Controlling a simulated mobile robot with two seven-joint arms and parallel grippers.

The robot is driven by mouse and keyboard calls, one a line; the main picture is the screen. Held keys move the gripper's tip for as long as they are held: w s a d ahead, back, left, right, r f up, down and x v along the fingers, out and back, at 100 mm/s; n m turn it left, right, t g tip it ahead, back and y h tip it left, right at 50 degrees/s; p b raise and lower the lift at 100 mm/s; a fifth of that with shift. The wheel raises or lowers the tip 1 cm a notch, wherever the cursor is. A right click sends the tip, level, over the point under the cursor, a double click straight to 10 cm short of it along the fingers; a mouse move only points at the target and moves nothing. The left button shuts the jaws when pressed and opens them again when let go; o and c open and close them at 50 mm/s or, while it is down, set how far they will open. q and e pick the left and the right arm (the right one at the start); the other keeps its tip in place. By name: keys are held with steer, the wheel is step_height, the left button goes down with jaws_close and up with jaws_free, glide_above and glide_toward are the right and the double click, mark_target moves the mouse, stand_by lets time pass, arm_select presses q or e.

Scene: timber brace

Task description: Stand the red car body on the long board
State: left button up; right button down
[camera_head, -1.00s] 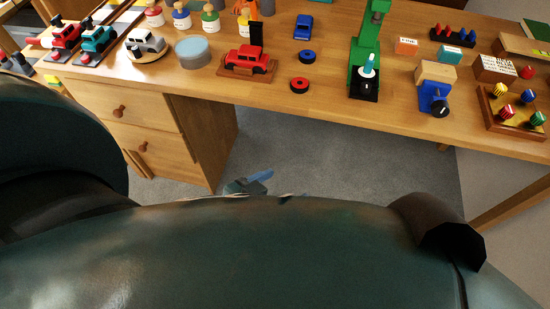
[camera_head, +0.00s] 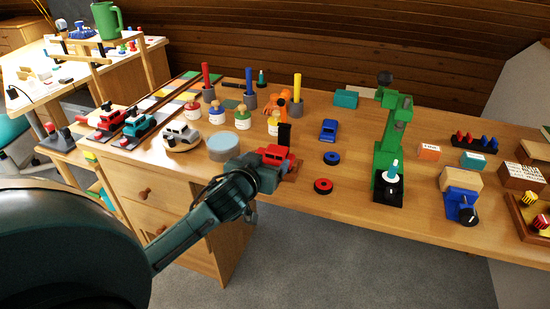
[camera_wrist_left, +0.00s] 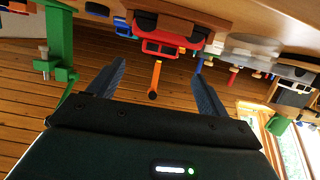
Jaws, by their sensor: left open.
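A red car body (camera_head: 273,153) sits on a brown wooden base with a black upright behind it, near the table's front edge. My left gripper (camera_head: 258,172) is just in front of it and partly covers it. In the left wrist view, which is upside down, my left gripper (camera_wrist_left: 160,70) is open and empty. The red car (camera_wrist_left: 168,45) shows beyond the fingertips, roughly between them. A long coloured strip (camera_head: 158,101) at the left may be the long board. My right gripper is not in view.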

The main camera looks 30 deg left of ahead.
mark_target(276, 151)
arm_select(q)
steer(key=x, duration=0.7)
steer(key=shift+w+f+b, duration=0.2)
steer(key=shift+w+b, duration=0.15)
steer(key=shift+r, duration=0.15)
steer(key=c, duration=1.2)
